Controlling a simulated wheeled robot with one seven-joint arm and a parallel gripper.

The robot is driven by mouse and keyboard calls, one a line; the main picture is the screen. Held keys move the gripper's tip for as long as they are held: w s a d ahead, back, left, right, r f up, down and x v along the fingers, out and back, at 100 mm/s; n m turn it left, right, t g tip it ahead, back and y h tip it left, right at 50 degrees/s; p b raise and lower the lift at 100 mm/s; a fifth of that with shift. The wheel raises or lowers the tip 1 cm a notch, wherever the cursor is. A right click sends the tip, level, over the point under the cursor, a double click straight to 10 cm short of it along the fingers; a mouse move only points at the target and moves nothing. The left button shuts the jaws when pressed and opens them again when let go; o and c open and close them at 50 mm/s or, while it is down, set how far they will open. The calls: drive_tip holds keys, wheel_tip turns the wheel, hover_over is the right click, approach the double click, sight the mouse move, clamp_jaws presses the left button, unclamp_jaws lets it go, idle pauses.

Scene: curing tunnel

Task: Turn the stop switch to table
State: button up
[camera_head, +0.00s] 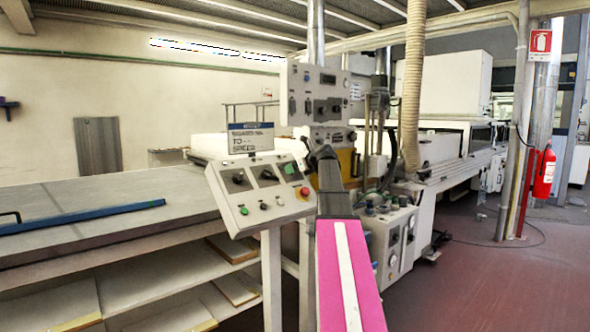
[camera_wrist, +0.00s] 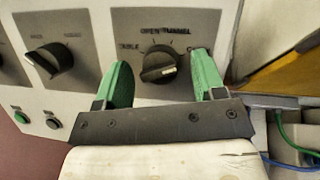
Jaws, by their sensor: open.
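The stop switch (camera_wrist: 158,65) is a black rotary knob on a dark grey plate on the control panel. In the wrist view the letters "ABLE" show to its left, "OPEN TUNNEL" above it, and a partly hidden word starting with "C" to its right. Its light mark lies on its lower right side. My gripper (camera_wrist: 161,68) has two green fingers, apart, one on each side of the knob, with gaps visible. In the head view the sloped control panel (camera_head: 228,207) stands beside my arm, and the gripper largely covers the knob there.
Another black knob (camera_wrist: 48,60) sits left of the switch, with a green button (camera_wrist: 22,117) and a dark button (camera_wrist: 53,123) below. A red button (camera_head: 304,192) is on the panel's lower right.

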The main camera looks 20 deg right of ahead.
drive_tip(key=c, duration=0.9)
